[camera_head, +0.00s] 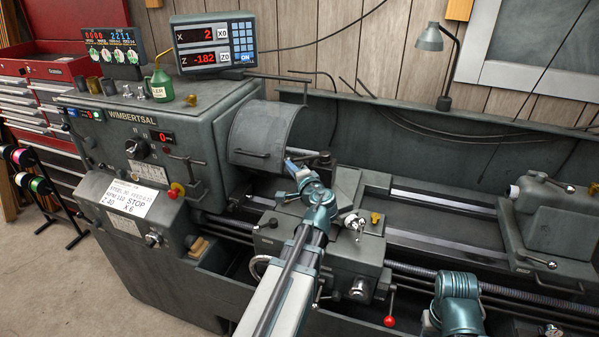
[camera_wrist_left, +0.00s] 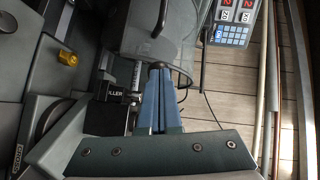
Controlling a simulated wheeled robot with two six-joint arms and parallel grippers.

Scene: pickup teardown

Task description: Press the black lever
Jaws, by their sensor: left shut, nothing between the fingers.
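My left gripper (camera_head: 291,165) reaches over the lathe carriage, with its fingers toward the chuck guard. In the left wrist view its two blue fingers (camera_wrist_left: 157,75) lie together, shut and empty. Several black levers show, and I cannot tell which one the task names. A black bar handle (camera_head: 250,153) is on the grey chuck guard (camera_head: 268,130), left of and a little above my fingertips. A curved dark handle on the guard also shows in the left wrist view (camera_wrist_left: 162,18), beyond the fingertips. Another dark lever (camera_head: 187,160) is on the headstock front. My right gripper is not visible.
The headstock (camera_head: 110,130) stands left, with a digital readout (camera_head: 213,45) and a green oil can (camera_head: 161,85) on top. The tailstock (camera_head: 560,215) is right. A red-knobbed lever (camera_head: 390,318) hangs at the carriage front. A lamp (camera_head: 430,40) stands behind.

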